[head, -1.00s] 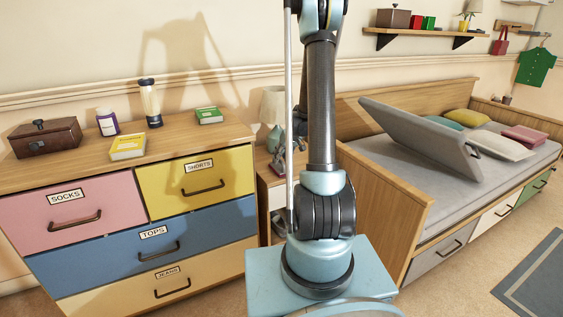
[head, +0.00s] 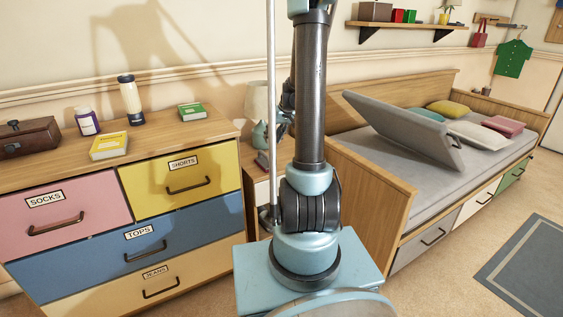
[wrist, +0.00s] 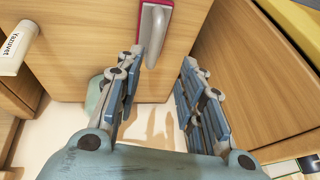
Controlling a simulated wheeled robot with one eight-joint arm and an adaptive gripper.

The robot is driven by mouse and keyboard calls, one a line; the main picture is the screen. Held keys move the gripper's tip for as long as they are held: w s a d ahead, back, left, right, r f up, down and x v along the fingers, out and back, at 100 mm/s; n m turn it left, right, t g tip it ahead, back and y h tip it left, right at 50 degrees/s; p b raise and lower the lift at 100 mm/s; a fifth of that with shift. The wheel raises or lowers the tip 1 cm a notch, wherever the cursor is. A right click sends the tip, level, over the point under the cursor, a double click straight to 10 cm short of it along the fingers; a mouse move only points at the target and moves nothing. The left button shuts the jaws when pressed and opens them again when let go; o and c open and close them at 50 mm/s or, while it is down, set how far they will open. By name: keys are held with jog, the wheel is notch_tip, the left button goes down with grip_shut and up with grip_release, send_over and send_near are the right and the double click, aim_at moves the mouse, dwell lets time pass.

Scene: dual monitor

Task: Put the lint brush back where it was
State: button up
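My gripper (wrist: 164,62) is open in the wrist view, with its two blue-padded fingers apart and nothing between them. In the head view, part of it (head: 286,115) shows behind my arm, beside the lamp. Ahead of the fingertips in the wrist view, a grey, rounded, handle-like object (wrist: 155,32) lies over a red, flat thing (wrist: 167,8) on a wooden surface. I cannot tell whether this is the lint brush. No other lint brush can be made out for sure.
The dresser (head: 220,130) holds a brown box (head: 28,138), bottles and books. A lamp (head: 258,98) stands on a nightstand between dresser and bed. A white labelled cylinder (wrist: 14,52) shows in the wrist view. Bed (head: 395,175) at right; rug (head: 525,265) on open floor.

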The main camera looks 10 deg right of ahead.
jog(key=s+a+r+m+h, duration=0.15)
jog(key=s+r, duration=0.25)
jog(key=s, duration=0.7)
jog(key=s+a+r, duration=0.2)
jog(key=s+r, duration=0.1)
jog(key=s, duration=0.7)
jog(key=s+f+h, duration=0.1)
jog(key=s+f, duration=0.1)
jog(key=s, duration=0.7)
jog(key=s+d+f+m+g+h, duration=0.1)
jog(key=s+f, duration=0.2)
jog(key=s, duration=0.6)
jog(key=shift+w+d+f, duration=0.1)
jog(key=shift+w+f, duration=0.1)
jog(key=shift+w, duration=0.2)
jog(key=shift+d, duration=0.1)
